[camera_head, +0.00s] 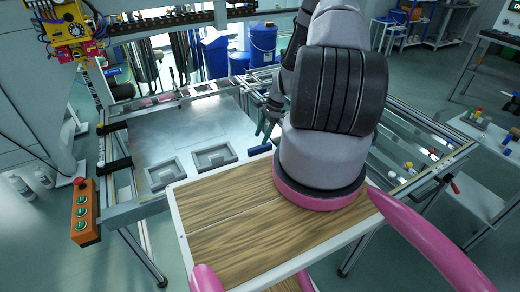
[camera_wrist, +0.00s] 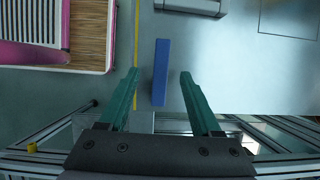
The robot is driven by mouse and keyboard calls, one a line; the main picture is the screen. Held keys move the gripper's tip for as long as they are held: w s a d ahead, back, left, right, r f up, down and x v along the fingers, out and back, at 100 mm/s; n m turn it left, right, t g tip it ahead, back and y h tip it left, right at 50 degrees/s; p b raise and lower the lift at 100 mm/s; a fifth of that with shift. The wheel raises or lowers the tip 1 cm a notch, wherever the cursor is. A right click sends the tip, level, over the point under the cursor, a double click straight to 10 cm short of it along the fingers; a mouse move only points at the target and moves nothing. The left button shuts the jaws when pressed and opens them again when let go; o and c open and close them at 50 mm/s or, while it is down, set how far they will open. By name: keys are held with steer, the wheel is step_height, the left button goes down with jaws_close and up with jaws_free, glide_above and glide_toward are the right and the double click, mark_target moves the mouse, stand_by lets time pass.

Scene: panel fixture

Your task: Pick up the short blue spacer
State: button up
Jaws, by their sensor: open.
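A short blue spacer (camera_wrist: 160,72), a plain straight bar, shows in the wrist view between and beyond my gripper's fingertips. Clear gaps remain on both sides of it. My gripper (camera_wrist: 160,76) is open, its two green fingers roughly parallel to the bar's length, and nothing is held. In the head view a blue bar (camera_head: 260,150) shows at the near right side of the metal plate, close to the wooden top. My gripper (camera_head: 267,128) is just above and beyond it there, partly hidden by my arm. The height between fingers and spacer is hard to tell.
The metal plate (camera_head: 190,127) has two grey trays (camera_head: 162,175) (camera_head: 213,156) near its front edge. A wooden top with a pale rim (camera_head: 215,237) lies in front. Aluminium rails (camera_head: 425,180) with coloured pieces run at the right. An orange button box (camera_head: 84,211) stands at left.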

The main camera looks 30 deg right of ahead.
mark_target(257, 148)
steer(key=shift+x, duration=2.7)
steer(key=shift+w+f, duration=0.15)
jaws_close()
